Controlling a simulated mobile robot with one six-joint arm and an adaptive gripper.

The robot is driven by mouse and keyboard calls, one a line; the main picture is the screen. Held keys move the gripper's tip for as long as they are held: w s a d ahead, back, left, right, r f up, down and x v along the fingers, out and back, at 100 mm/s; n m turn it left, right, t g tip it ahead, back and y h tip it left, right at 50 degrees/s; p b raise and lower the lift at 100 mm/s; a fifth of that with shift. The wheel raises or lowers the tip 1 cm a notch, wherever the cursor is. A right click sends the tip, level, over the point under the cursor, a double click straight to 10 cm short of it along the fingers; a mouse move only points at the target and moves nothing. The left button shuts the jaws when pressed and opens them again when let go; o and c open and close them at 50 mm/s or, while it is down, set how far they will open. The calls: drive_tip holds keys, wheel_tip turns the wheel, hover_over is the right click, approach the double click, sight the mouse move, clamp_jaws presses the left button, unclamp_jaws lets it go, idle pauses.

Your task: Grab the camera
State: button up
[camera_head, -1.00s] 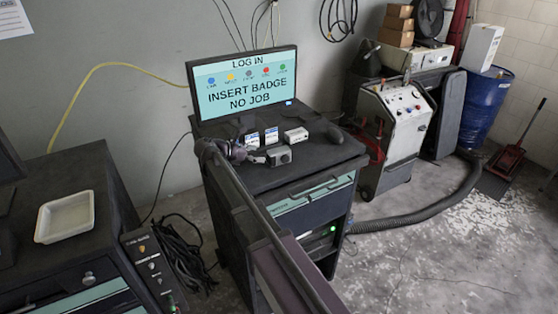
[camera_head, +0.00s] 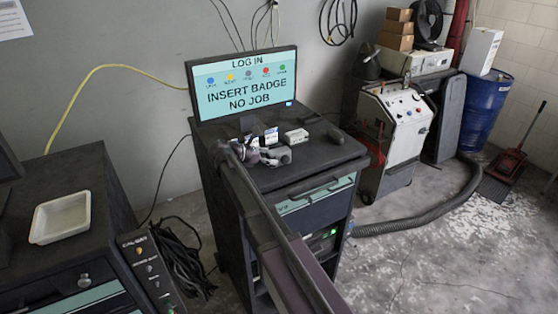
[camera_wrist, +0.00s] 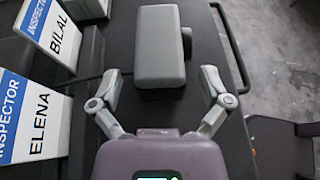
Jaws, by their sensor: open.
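The camera (camera_wrist: 159,50) is a grey, box-shaped body with a small knob on its right side. In the wrist view it lies on the dark top of the cart, straight ahead of my gripper (camera_wrist: 160,82). My gripper is open. One finger is at each side of the camera's near end, with a gap visible on both sides.
Two badge cards, for Bilal (camera_wrist: 58,35) and Elena (camera_wrist: 35,115), stand close left of my gripper. A white tray (camera_head: 60,218) sits on the left cabinet.

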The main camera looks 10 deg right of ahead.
drive_tip(key=shift+x, duration=1.05)
clamp_jaws()
